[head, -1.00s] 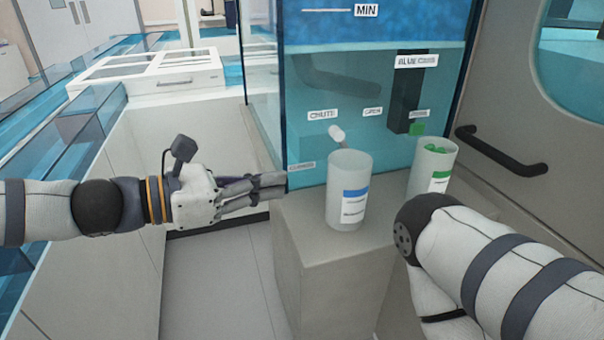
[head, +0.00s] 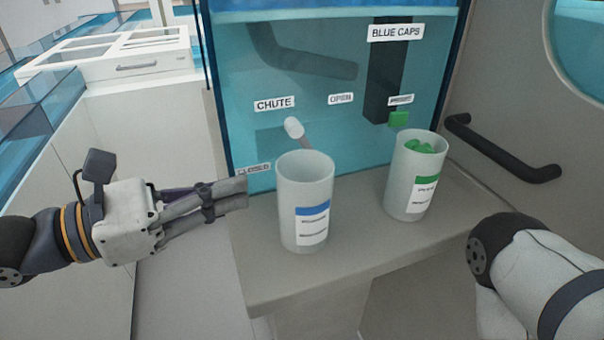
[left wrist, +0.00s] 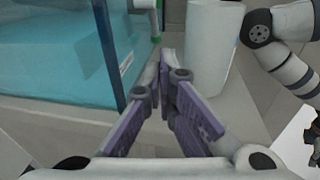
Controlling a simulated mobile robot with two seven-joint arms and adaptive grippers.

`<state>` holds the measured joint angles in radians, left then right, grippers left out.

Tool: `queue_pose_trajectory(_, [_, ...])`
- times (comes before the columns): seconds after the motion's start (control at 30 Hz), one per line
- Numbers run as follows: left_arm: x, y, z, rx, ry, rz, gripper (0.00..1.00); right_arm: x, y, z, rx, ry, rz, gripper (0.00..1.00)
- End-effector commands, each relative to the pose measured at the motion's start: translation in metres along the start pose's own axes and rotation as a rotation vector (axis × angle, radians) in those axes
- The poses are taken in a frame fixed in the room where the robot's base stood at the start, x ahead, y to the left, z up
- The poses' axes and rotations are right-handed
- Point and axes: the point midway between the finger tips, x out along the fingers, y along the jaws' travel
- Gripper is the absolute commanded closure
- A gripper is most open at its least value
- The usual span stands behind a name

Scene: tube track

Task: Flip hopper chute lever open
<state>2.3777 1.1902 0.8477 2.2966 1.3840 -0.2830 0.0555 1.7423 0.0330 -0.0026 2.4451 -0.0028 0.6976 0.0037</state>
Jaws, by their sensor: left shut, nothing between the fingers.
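The chute lever has a white knob (head: 293,128) on a short shaft leaning up and left from the blue hopper front (head: 350,110). The knob sits just below the CHUTE label (head: 274,104), between the CLOSED label (head: 254,170) at lower left and the OPEN label (head: 341,99) at upper right. The lever's lower end is hidden behind the blue-labelled cup. My left gripper (head: 243,190) is shut and empty, left of that cup and below the knob, apart from the lever. Its fingers also show in the left wrist view (left wrist: 165,68).
A white cup with a blue label (head: 304,190) stands on the grey ledge (head: 370,245) in front of the lever. A green-labelled cup (head: 408,185) holding green caps stands to its right. A black handle (head: 500,150) is on the right wall.

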Motion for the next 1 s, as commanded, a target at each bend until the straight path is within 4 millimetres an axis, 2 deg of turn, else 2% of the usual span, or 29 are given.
queue_pose_trajectory(0.3, [0.065, -0.002, 0.004, 0.006, -0.001, -0.005, 1.0, -0.01, 0.0, -0.003, 0.0, 0.022, -0.001, 1.0])
queue_pose_trajectory(0.43, [0.083, -0.001, 0.003, 0.004, -0.001, -0.002, 1.0, -0.009, 0.0, -0.003, 0.0, 0.02, -0.001, 1.0])
queue_pose_trajectory(0.6, [0.093, -0.001, 0.003, 0.004, -0.001, -0.001, 1.0, -0.009, 0.0, -0.003, 0.0, 0.02, -0.001, 1.0])
queue_pose_trajectory(0.9, [0.094, 0.0, 0.003, 0.004, -0.001, 0.0, 1.0, -0.009, 0.0, -0.003, 0.0, 0.021, -0.001, 1.0])
queue_pose_trajectory(1.0, [0.096, -0.001, 0.009, 0.01, -0.003, 0.001, 1.0, -0.023, 0.0, -0.007, 0.001, 0.052, -0.002, 1.0])
